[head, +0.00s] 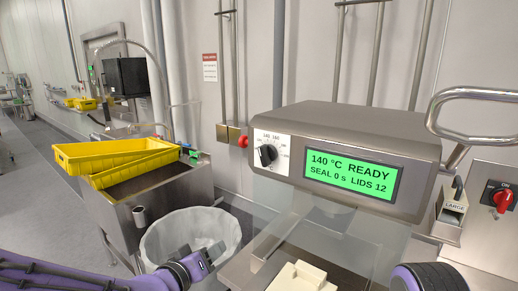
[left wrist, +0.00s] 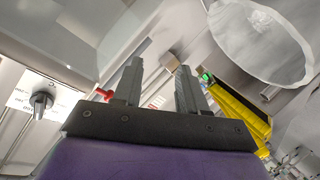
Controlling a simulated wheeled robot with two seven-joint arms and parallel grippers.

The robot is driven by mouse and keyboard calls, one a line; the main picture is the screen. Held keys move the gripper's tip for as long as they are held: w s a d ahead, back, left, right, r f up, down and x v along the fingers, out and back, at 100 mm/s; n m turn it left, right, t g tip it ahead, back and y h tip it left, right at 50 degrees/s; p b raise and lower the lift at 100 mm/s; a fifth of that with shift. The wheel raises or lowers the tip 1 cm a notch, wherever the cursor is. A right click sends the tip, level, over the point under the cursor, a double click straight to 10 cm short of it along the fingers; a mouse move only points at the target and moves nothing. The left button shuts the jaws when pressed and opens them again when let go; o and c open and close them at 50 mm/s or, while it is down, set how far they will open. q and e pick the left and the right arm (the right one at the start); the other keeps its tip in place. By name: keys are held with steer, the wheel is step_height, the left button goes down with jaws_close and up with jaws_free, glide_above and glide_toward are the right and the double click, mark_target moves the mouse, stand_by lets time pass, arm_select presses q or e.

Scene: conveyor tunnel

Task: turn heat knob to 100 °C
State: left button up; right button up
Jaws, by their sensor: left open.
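The black heat knob (head: 265,155) sits on a white dial plate (head: 271,141) at the left end of the grey sealing machine (head: 350,130). The green display (head: 350,175) beside it reads 140 °C, READY, SEAL 0 s, LIDS 12. My left gripper (head: 208,256) is low, below and left of the knob and apart from it, in front of the white-lined bin. In the left wrist view its two fingers (left wrist: 157,68) are apart with nothing between them, and the knob (left wrist: 41,100) shows at the left. My right gripper is out of view.
A lined bin (head: 165,240) stands behind my left gripper. Yellow crates (head: 110,155) rest on a steel stand at the left. A red ON switch (head: 503,198) is at the right. A clear guard hangs below the machine.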

mark_target(262, 158)
arm_select(q)
steer(key=s+d+r+m+t+h, duration=0.1)
steer(key=d+r+m+h, duration=0.2)
steer(key=r, duration=0.7)
steer(key=s+d+r+m+h, duration=0.15)
steer(key=r+m, duration=0.25)
steer(key=r, duration=0.7)
steer(key=shift+n+h, duration=0.3)
steer(key=shift+h, duration=0.05)
steer(key=p+x, duration=0.3)
steer(key=x, duration=0.7)
steer(key=shift+d+f+p, duration=0.1)
steer(key=shift+d+p, duration=0.2)
steer(key=shift+p, duration=0.05)
steer(key=shift+w+d, duration=0.2)
steer(key=shift+w, duration=0.15)
jaws_close()
